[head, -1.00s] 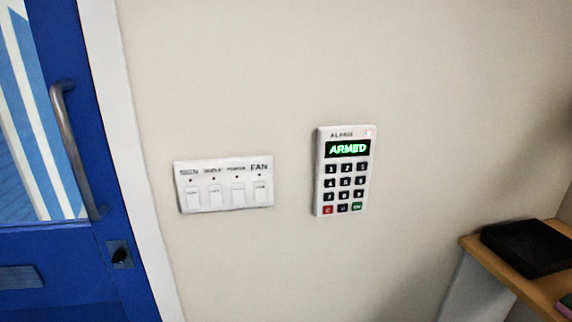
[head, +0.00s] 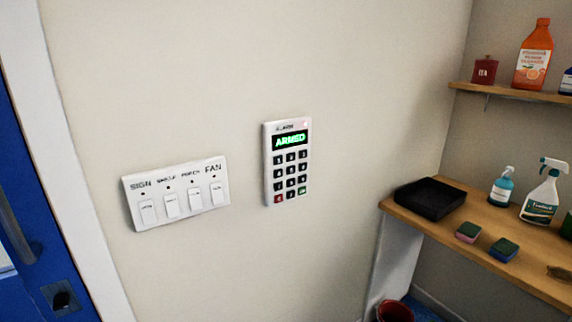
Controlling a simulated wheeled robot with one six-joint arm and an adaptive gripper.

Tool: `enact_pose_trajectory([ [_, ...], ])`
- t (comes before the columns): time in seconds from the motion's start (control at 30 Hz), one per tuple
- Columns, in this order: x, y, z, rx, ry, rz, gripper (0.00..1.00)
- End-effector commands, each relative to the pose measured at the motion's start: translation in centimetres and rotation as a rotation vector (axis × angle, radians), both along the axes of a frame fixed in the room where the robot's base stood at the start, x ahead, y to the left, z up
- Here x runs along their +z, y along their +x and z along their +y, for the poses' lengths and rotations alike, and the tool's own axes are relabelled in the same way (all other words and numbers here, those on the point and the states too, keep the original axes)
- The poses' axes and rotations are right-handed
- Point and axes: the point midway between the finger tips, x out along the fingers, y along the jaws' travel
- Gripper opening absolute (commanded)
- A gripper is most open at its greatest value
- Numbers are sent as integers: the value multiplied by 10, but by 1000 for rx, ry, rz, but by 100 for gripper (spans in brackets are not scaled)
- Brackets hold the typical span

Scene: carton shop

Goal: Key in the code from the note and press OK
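The alarm keypad (head: 288,162) is a white unit on the wall, near the middle of the head view. Its display (head: 290,140) reads "ARMED" in green letters. Below the display are rows of dark number keys, with a red key (head: 279,199) at bottom left and a green key (head: 303,192) at bottom right. The lettering on the keys is too small to read. No note with a code shows in this view. My gripper is not in view.
A white switch panel (head: 178,188) with switches labelled SIGN to FAN is left of the keypad. A blue door (head: 28,220) is at far left. At right, a wooden shelf (head: 478,243) bears a black tray (head: 430,193), sponges and spray bottles. A higher shelf (head: 500,92) holds an orange bottle (head: 534,55).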

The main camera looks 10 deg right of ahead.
Motion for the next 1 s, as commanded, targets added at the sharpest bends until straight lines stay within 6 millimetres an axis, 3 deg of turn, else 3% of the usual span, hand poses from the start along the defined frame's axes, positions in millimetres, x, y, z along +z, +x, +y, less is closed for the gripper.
enact_pose_trajectory([
  [0.1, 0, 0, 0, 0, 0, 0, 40],
  [0.27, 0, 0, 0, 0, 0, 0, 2],
  [0.3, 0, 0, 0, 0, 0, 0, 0],
  [1.0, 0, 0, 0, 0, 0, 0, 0],
])
